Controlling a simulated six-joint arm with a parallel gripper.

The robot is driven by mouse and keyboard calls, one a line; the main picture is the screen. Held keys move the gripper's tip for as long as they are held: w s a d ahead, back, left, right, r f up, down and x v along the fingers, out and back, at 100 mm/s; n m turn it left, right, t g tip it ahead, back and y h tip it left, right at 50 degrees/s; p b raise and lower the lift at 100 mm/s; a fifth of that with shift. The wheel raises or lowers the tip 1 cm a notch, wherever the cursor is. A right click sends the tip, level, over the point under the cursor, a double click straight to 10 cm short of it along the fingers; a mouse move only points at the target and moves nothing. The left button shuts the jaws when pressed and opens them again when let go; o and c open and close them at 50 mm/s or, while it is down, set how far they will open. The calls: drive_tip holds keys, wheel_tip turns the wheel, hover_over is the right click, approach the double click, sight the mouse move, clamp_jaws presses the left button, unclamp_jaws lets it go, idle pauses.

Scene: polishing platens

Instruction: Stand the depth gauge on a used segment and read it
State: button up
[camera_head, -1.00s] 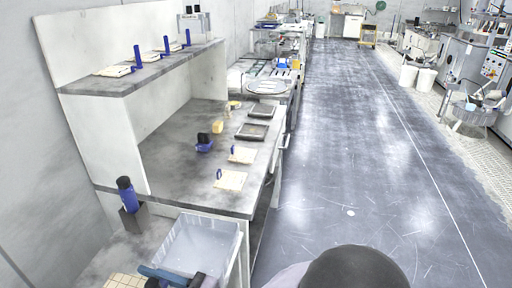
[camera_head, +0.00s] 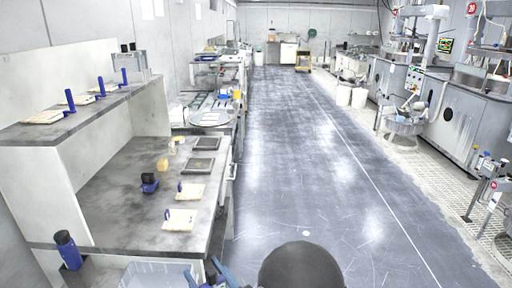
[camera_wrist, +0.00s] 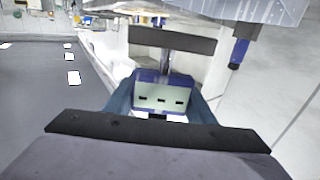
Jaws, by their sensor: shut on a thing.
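My gripper (camera_head: 206,274) shows only in part at the bottom edge of the head view. In the wrist view its two blue fingers are shut on the depth gauge (camera_wrist: 163,97), as I take it: a blue-rimmed pale block with several dark slots, a thin stem and a dark crossbar at the far end. The gauge is clear of the bench. Cream plates with blue upright tabs, which may be the segments, lie on the bench, one near (camera_head: 179,219) and one farther (camera_head: 190,192). Several similar ones stand on the upper shelf (camera_head: 43,117). Which are used cannot be told.
A blue holder with a black top (camera_head: 149,184), a yellow block (camera_head: 162,164) and dark trays (camera_head: 203,144) sit on the bench (camera_head: 120,190). A clear bin (camera_head: 150,276) and a blue bottle-like item (camera_head: 68,250) are near left. Open floor (camera_head: 300,170) lies right.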

drive_tip(key=w+d+f+m+t+h, duration=0.1)
drive_tip(key=d+f+m+h, duration=0.1)
drive_tip(key=d, duration=0.7)
drive_tip(key=w+d+f+m+t+h+p, duration=0.1)
drive_tip(key=d+f+h, duration=0.3)
drive_tip(key=d, duration=0.5)
drive_tip(key=w+d+f+m+t+h+p, duration=0.1)
drive_tip(key=d+m+h, duration=0.3)
drive_tip(key=d, duration=0.5)
drive_tip(key=shift+w+d+f+h, duration=0.3)
drive_tip(key=shift+w+d+f, duration=0.1)
drive_tip(key=shift+w+f, duration=0.5)
drive_tip(key=shift+a, duration=0.1)
